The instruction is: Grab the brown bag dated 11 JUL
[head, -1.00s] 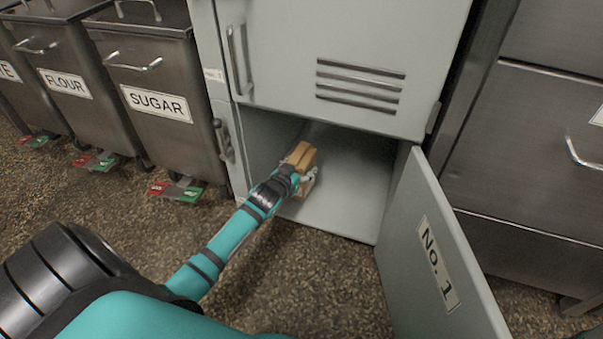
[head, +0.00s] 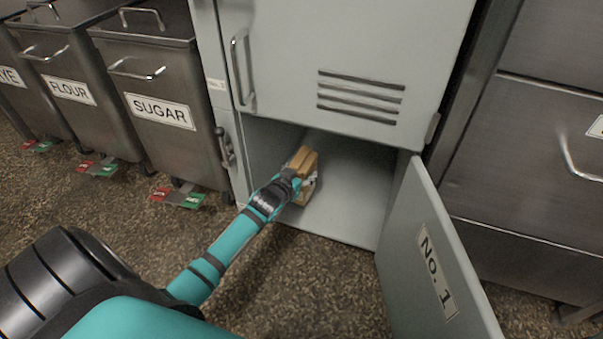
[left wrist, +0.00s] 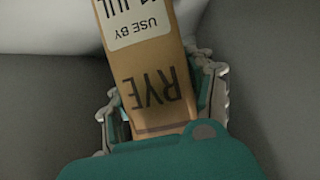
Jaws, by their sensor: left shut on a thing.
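A brown bag (head: 303,159) is at the mouth of the open lower locker, partly hidden by my left gripper. In the left wrist view the brown bag (left wrist: 150,65) shows upside-down print reading RYE and a white label with USE BY and a date ending in JUL; the day number is cut off at the top edge. My left gripper (head: 305,183) is shut on the bag, with a finger on each side of it in the left wrist view (left wrist: 165,100). My right gripper is not in view.
The locker door (head: 430,255) marked No. 1 stands open to the right. The upper locker door (head: 340,60) is shut. Metal bins, among them FLOUR (head: 70,92) and SUGAR (head: 160,110), stand at left. The locker floor (head: 345,215) looks clear.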

